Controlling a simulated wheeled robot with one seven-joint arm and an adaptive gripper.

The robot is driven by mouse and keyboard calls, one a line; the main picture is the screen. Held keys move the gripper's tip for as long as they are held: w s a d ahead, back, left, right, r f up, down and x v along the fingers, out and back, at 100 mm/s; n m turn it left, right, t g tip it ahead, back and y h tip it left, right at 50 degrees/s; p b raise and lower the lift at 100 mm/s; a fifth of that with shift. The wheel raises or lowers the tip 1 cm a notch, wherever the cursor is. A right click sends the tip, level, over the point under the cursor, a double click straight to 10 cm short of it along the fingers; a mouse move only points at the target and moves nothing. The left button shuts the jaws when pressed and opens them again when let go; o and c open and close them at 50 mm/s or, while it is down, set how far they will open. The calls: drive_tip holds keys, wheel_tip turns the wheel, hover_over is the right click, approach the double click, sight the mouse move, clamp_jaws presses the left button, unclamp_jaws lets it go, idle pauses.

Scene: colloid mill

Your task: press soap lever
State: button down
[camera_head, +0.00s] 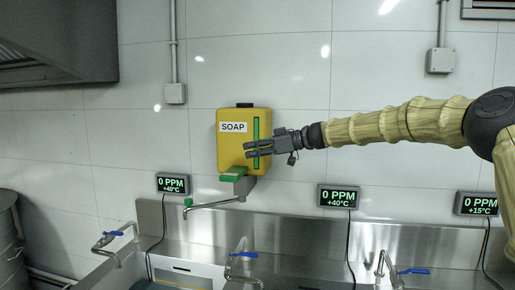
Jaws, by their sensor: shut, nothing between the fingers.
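A yellow soap dispenser (229,158) labelled SOAP is fixed to the tiled wall, with a green vertical strip on its front. Its green lever (233,174) sticks out at the bottom, above a metal spout arm with a small green end. My gripper (246,150) comes in from the right and covers part of the dispenser's right side. Its fingers are shut with nothing held and point left, a little above and to the right of the lever. I cannot tell whether they touch the dispenser; they look apart from the lever.
Metal sinks with blue-handled taps (245,254) run along the bottom. Small displays (338,196) stand on the steel backsplash (395,240). Conduit boxes (174,93) are on the wall, a dark hood (60,45) is at upper left and a metal drum (10,245) at lower left.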

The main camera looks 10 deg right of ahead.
drive_tip(key=p, duration=0.3)
hover_over(235, 174)
drive_tip(key=shift+s+d+f, duration=0.15)
drive_tip(key=shift+s+f, duration=0.15)
drive_tip(key=shift+f, duration=0.3)
drive_tip(key=f, duration=0.1)
drive_tip(key=f+p, duration=0.1)
drive_tip(key=shift+a+f, duration=0.3)
drive_tip(key=shift+f, duration=0.1)
drive_tip(key=shift+d+f, duration=0.2)
drive_tip(key=shift+f, duration=0.4)
drive_tip(key=shift+a+f, duration=0.15)
drive_tip(key=shift+f, duration=0.1)
